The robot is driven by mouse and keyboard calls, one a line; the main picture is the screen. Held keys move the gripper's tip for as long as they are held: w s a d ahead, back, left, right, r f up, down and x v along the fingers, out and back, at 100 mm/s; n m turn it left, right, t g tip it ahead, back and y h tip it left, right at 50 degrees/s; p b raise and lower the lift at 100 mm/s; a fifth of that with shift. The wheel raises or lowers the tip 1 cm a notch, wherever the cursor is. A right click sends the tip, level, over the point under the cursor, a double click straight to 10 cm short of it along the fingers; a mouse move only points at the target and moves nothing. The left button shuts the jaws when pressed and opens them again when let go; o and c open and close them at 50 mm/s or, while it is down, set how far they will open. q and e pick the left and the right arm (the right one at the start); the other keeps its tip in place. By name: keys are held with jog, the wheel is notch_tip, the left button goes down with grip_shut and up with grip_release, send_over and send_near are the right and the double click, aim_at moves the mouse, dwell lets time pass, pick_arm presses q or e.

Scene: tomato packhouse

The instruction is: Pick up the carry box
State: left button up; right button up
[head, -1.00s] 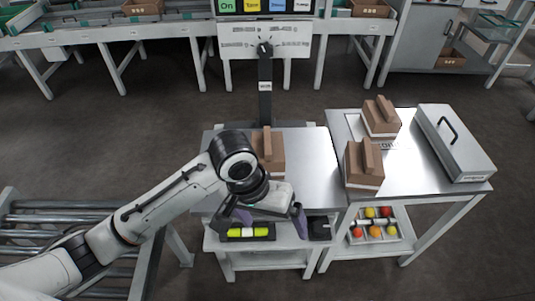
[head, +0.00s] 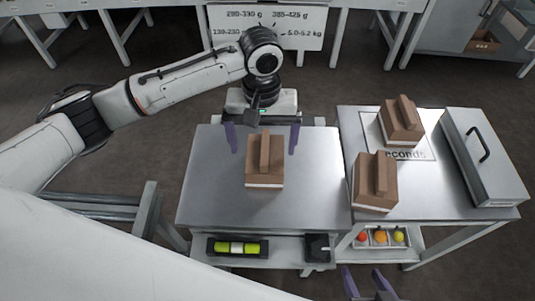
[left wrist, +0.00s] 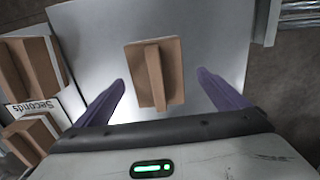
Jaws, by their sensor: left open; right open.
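A brown carry box (head: 265,172) with a raised middle handle stands on the left metal table (head: 207,190). It also shows in the left wrist view (left wrist: 174,72). My left gripper (head: 263,138) is open above the far side of this box, its purple fingers spread wide to either side and apart from it. In the left wrist view the box lies just beyond and between the fingertips (left wrist: 160,84). Two similar carry boxes stand on the right table, one nearer (head: 373,182) and one farther back (head: 400,121). My right gripper (head: 366,284) shows only its purple fingertips at the bottom edge, open and empty.
The right table (head: 419,190) bears a "Seconds" label and a grey lidded case (head: 484,158) with a black handle. A lower shelf holds a yellow-green item (head: 237,247) and a black holder (head: 318,248). A roller conveyor (head: 110,209) stands at left.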

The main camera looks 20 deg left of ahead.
pick_arm(q)
jog(key=shift+s+f, duration=0.1)
jog(key=shift+f, duration=0.8)
jog(key=shift+w+d+f+b, duration=0.1)
jog(key=shift+w+f+b, duration=0.15)
jog(key=shift+f, duration=1.1)
jog(key=shift+w+f+b, duration=0.1)
jog(key=shift+f+b, duration=0.1)
jog(key=shift+f, duration=1.1)
jog(key=c, duration=1.4)
